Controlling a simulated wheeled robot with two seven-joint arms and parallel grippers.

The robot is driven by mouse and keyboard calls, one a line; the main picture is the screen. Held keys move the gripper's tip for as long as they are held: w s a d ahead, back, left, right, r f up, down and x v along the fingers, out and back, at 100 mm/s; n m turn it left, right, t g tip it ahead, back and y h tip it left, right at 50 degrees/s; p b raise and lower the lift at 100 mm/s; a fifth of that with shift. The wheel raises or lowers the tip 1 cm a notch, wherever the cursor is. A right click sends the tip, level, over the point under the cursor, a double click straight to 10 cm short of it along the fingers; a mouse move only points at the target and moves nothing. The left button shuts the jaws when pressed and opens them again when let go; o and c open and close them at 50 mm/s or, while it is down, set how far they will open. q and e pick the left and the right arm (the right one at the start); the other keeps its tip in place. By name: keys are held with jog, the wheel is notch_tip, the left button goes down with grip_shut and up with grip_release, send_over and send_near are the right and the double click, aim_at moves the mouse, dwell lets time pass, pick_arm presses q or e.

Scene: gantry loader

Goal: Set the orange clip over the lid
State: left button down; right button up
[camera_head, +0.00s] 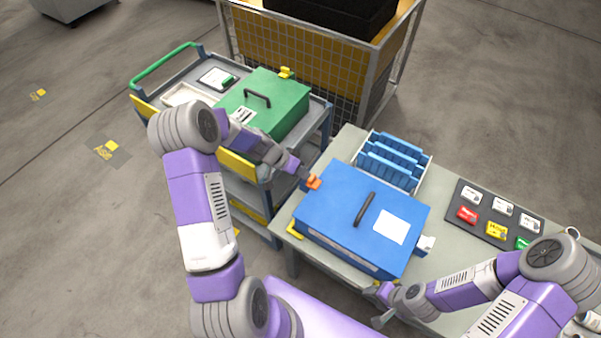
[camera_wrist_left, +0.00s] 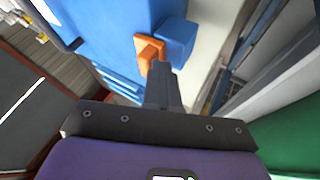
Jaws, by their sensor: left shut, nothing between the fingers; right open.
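The orange clip (camera_head: 314,182) is on the left edge of the blue box, at the lid (camera_head: 340,205). In the left wrist view the orange clip (camera_wrist_left: 149,52) shows against the blue box side (camera_wrist_left: 110,35), just beyond my fingertips. My left gripper (camera_head: 304,174) is shut and empty, with its tips at or very near the clip; I cannot tell if they touch. It also shows in the left wrist view (camera_wrist_left: 162,85). My right gripper (camera_head: 379,303) is open near the table's front edge, below the blue box. The lid looks closed, with a dark handle and a white label.
A blue slotted rack (camera_head: 393,160) stands behind the box. A dark board (camera_head: 490,222) with coloured tags lies to the right. A white latch (camera_head: 426,243) is on the box's right side. A green box (camera_head: 275,105) sits on a cart at the left.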

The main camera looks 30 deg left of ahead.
pick_arm(q)
jog(key=shift+d, duration=0.1)
jog(key=v, duration=0.7)
jog(key=shift+r, duration=0.25)
jog(key=shift+a, duration=0.25)
jog(key=shift+s, duration=0.1)
